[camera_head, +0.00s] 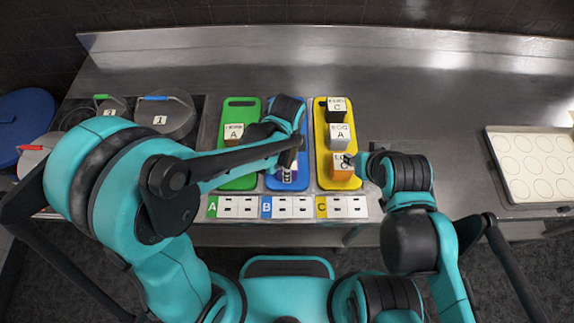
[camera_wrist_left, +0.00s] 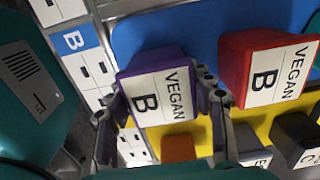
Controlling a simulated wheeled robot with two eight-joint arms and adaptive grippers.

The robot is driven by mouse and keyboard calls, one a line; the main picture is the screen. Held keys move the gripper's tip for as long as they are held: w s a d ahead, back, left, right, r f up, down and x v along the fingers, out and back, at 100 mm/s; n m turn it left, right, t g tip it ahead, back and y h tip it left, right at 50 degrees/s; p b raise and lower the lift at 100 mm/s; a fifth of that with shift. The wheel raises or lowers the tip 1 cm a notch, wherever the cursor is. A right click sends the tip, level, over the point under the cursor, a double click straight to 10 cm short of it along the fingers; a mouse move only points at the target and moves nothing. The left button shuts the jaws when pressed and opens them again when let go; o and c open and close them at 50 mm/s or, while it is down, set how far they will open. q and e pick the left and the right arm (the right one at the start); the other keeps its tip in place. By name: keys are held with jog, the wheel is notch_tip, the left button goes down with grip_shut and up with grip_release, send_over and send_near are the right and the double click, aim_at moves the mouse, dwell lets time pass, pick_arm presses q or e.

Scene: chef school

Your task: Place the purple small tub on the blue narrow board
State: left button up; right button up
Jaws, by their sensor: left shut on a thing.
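The purple small tub (camera_wrist_left: 157,90), labelled VEGAN B, is between the fingers of my left gripper (camera_wrist_left: 160,112), which is shut on it. In the head view the purple tub (camera_head: 287,177) is over the near end of the blue narrow board (camera_head: 271,182), partly hidden by my left arm. The blue board also shows in the left wrist view (camera_wrist_left: 190,30). I cannot tell whether the tub touches the board. My right gripper (camera_head: 352,161) is beside the orange tub on the yellow board; its finger opening is unclear.
A red tub (camera_wrist_left: 268,70) is on the blue board near the purple one. The green board (camera_head: 238,183) holds a tub labelled A. Pots stand left; a tray (camera_head: 496,150) lies right.

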pick_arm(q)
jog(key=shift+s, duration=0.1)
jog(key=o, duration=1.3)
jog(key=shift+f, duration=0.1)
notch_tip(320, 180, up, 12)
jog(key=p, duration=0.3)
jog(key=shift+r, duration=0.2)
jog(key=s+a+r+n+t, duration=0.2)
jog(key=a+n+t, duration=0.1)
jog(key=a+n, duration=0.6)
jog(key=s+a+r+n+t, duration=0.2)
jog(key=s+a+n+t, duration=0.1)
jog(key=a+n, duration=0.6)
jog(key=shift+r+t, duration=0.4)
jog(key=shift+t, duration=0.2)
jog(key=shift+d, duration=0.1)
